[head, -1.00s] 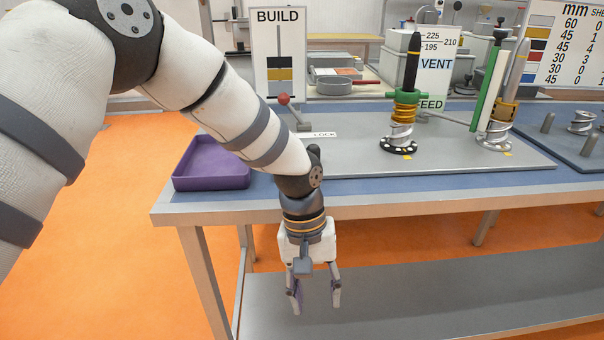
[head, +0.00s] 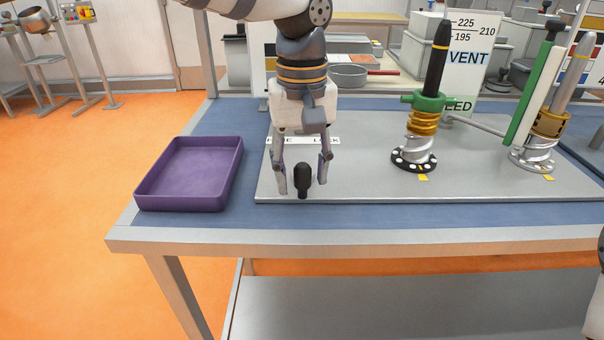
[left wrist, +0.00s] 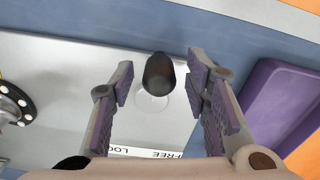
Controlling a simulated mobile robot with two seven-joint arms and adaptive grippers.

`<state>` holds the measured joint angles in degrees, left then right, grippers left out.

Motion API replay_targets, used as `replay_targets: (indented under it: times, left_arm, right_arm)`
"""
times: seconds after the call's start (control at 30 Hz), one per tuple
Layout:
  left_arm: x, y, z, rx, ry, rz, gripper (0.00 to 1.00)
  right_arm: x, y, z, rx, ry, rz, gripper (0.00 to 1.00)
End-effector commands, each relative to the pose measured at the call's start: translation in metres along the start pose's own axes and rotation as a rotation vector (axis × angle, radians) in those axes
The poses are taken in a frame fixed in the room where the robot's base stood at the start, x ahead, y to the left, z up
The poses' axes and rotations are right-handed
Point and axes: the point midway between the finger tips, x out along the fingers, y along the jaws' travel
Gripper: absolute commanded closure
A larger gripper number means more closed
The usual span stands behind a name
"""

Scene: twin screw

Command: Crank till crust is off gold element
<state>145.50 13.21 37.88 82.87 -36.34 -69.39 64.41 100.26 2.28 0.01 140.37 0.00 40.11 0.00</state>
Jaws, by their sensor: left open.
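A black upright knob (head: 303,180), perhaps the crank's handle, stands at the front edge of the grey plate. My left gripper (head: 302,185) points down with its fingers open, one on each side of the knob, with gaps. In the left wrist view the knob (left wrist: 158,73) lies between the purple-padded fingers (left wrist: 158,90), above a pale round disc. The gold element (head: 423,122) sits on the nearer screw, under a green collar and above a silver screw on a black, white-dotted base. I cannot make out crust on it. My right gripper is out of view.
A purple tray (head: 190,195) stands left of the plate (head: 350,186). A second screw with a brown-gold part (head: 550,122) and a green-and-white bar stands to the right. A LOCK/FREE label (left wrist: 150,152) lies behind the knob. The plate's front middle is clear.

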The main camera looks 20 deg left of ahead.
Motion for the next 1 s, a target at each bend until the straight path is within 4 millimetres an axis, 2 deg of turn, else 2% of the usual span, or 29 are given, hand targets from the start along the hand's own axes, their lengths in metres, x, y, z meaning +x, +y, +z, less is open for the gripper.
replay_targets:
  times: [0.13,0.37,0.57,1.0]
  left_arm:
    - [0.0115,-0.0001,0.0003,0.000,0.001,0.000,0.57]
    - [0.0126,0.0000,0.0002,0.000,0.001,0.001,0.57]
    - [0.0125,0.0000,0.0001,0.000,0.001,0.001,1.00]
    - [0.0111,-0.0040,-0.0008,0.069,0.003,0.000,1.00]
  right_arm:
    - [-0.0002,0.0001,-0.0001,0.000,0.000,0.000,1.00]
    - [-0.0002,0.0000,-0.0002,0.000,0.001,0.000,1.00]
    - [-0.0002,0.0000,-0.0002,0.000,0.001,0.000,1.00]
    - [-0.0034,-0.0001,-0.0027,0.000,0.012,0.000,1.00]
